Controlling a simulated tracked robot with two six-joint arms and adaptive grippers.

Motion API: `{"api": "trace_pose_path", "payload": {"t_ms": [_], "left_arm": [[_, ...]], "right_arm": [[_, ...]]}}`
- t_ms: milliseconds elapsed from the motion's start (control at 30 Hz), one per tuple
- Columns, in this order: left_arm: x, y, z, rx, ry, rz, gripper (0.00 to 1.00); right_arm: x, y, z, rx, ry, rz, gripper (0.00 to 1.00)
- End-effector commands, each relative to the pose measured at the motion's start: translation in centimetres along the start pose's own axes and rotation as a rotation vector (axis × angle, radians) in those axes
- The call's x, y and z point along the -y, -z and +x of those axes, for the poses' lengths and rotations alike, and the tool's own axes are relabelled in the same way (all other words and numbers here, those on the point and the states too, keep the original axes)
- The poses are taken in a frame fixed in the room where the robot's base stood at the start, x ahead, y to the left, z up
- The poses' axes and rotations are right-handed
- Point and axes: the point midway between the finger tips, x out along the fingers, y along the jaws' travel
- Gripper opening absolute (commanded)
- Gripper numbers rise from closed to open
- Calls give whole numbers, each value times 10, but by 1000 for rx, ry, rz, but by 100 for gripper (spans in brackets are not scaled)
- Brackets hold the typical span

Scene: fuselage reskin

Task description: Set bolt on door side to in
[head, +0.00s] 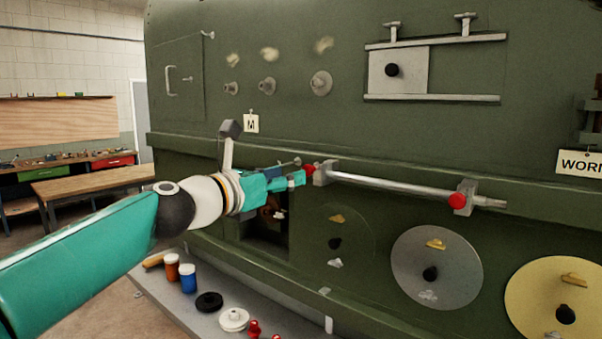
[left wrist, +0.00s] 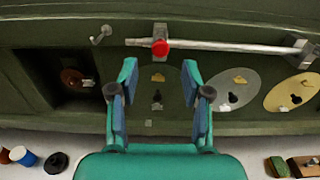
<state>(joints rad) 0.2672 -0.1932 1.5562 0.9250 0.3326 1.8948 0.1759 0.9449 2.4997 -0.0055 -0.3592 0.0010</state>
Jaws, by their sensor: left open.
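A long grey rod (head: 395,185) runs sideways along the green fuselage wall through two grey brackets. A red knob (head: 457,200) sits at its right bracket, and another red knob (head: 310,170) sits at its left bracket, partly behind my gripper. My left gripper (head: 298,179) is at the left end of the rod. In the left wrist view, my open fingers (left wrist: 159,78) point at the wall, with the left red knob (left wrist: 160,47) just beyond the gap between their tips and nothing held. I cannot tell whether they touch the knob. My right gripper is not in view.
A dark recess (head: 265,225) opens below my left gripper. Round plates, one grey (head: 437,268) and one yellow (head: 560,300), are on the lower wall. A shelf below holds a blue jar (head: 188,280), a black ring (head: 209,302) and a white disc (head: 234,319).

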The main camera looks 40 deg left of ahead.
Motion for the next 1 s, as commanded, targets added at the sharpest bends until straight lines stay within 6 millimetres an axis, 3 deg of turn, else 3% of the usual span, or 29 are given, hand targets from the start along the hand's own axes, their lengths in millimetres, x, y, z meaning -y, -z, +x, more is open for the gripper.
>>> {"api": "trace_pose_path", "payload": {"t_ms": [100, 300, 1000], "left_arm": [[-1, 0, -22, 1, -3, 0, 48], [0, 0, -41, 0, -1, 1, 48], [1, 0, -43, 1, 2, 0, 48]], "right_arm": [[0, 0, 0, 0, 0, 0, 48], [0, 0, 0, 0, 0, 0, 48], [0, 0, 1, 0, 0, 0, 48]]}}
